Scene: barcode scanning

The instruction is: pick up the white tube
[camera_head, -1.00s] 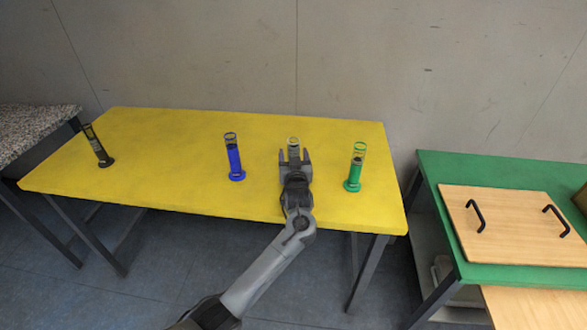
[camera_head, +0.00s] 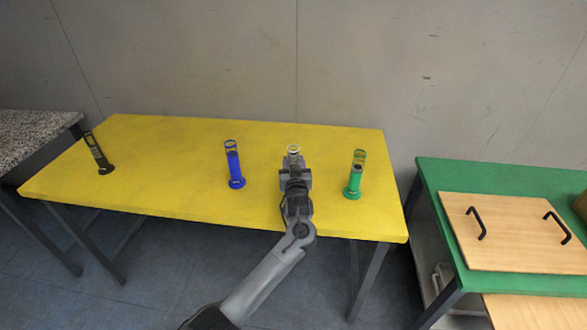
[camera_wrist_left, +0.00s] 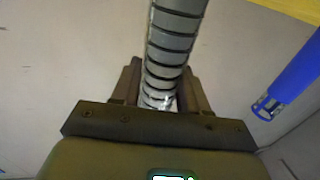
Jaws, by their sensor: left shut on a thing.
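The white tube (camera_head: 293,149) stands upright at the right part of the yellow table; only its clear top with a pale rim shows above my gripper in the head view. In the left wrist view the tube (camera_wrist_left: 173,45) is a pale grey-white cylinder with dark rings, lying between the two fingers. My left gripper (camera_head: 295,166) is shut on it; the fingers (camera_wrist_left: 158,88) sit on both sides of it. The tube's lower part is hidden behind the gripper in the head view. My right gripper is not in view.
On the yellow table (camera_head: 180,180), a blue tube (camera_head: 234,165) stands left of my gripper, a green tube (camera_head: 355,175) close on its right, and a black tube (camera_head: 98,152) far left. A green table (camera_head: 500,177) with a wooden handled board (camera_head: 520,232) stands at the right.

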